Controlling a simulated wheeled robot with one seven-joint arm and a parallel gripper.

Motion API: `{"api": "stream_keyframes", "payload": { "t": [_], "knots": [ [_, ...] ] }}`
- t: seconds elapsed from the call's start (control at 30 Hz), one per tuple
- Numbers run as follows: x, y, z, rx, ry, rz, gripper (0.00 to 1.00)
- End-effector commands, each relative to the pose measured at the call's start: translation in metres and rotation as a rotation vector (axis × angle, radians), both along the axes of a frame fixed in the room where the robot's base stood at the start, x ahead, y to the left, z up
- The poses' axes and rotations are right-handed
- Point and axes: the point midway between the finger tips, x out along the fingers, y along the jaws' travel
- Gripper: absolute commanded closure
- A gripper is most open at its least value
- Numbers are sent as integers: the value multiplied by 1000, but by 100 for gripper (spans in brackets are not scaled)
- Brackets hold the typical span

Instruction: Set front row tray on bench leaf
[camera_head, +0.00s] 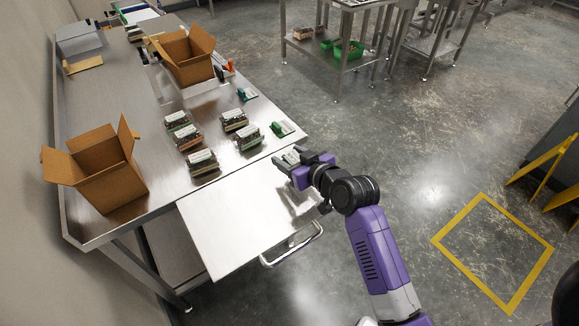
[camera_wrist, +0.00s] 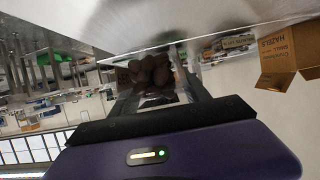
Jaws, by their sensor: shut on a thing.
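My gripper (camera_head: 291,162) is shut on a small clear clamshell tray (camera_head: 285,158). It holds the tray over the far right corner of the bench leaf (camera_head: 235,215), a bare metal flap at the near end of the bench. In the wrist view the tray (camera_wrist: 153,76) shows dark brown contents between the fingers. I cannot tell whether it touches the leaf. Other clamshell trays with pale labels stand on the bench in two rows, including a near right one (camera_head: 248,137) and a near left one (camera_head: 203,162).
An open cardboard box (camera_head: 105,178) stands at the bench's left and another (camera_head: 187,58) farther back. Small green-handled items (camera_head: 282,129) lie along the bench's right edge. A rail handle (camera_head: 292,247) sticks out beside the leaf. Most of the leaf is clear.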

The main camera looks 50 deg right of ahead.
Motion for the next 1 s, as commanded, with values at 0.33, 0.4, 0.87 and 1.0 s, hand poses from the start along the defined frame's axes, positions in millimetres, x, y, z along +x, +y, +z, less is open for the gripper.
{"api": "stream_keyframes", "payload": {
  "t": [0.33, 0.4, 0.87, 1.0],
  "knots": [
    [0, 0, -39, 1, 0, 0, 89],
    [0, 0, -40, 0, -1, 0, 89],
    [0, 0, -42, 1, 1, 0, 24],
    [0, 0, -42, 1, 1, 0, 24]
  ]
}}
